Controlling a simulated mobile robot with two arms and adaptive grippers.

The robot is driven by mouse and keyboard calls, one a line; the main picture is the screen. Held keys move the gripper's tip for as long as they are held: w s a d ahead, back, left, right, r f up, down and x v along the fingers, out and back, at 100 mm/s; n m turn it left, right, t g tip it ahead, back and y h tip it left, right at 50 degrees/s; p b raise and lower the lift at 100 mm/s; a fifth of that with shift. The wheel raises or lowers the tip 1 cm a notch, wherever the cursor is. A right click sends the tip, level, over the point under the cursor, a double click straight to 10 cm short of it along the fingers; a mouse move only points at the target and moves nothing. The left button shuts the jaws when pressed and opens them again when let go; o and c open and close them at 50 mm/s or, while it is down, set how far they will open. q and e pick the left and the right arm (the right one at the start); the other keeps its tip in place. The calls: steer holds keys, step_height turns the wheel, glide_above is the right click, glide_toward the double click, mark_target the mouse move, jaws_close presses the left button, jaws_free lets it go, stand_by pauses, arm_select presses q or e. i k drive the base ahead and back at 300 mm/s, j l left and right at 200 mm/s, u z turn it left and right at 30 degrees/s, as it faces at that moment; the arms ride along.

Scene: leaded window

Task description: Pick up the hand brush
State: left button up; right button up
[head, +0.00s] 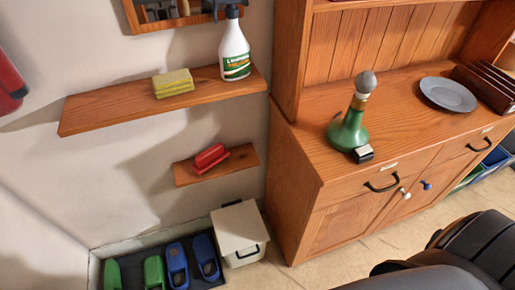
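A red object with a rounded, grip-like top (210,158) lies on the small lower wooden shelf (241,160). It looks like the hand brush, but its underside and any bristles are hard to make out. Nothing stands in front of it. Neither my left nor my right gripper shows in the head view.
A longer shelf (110,112) above holds a yellow sponge (174,83) and a spray bottle (235,50). Below stand a white lidded bin (238,228) and blue and green shoes (178,265). The wooden cabinet (290,190), right, carries a green bottle (348,130) and grey plate (448,94).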

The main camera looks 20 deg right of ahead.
mark_target(205, 160)
steer(key=z, duration=0.3)
steer(key=l+u, duration=0.1)
steer(key=u, duration=2.1)
steer(key=k+l, duration=0.2)
steer(key=k, duration=0.25)
steer(key=k+l, duration=0.15)
steer(key=k, duration=0.3)
steer(key=k+l, duration=0.2)
steer(key=k, duration=0.25)
steer(key=k+l, duration=0.2)
steer(key=k, duration=0.25)
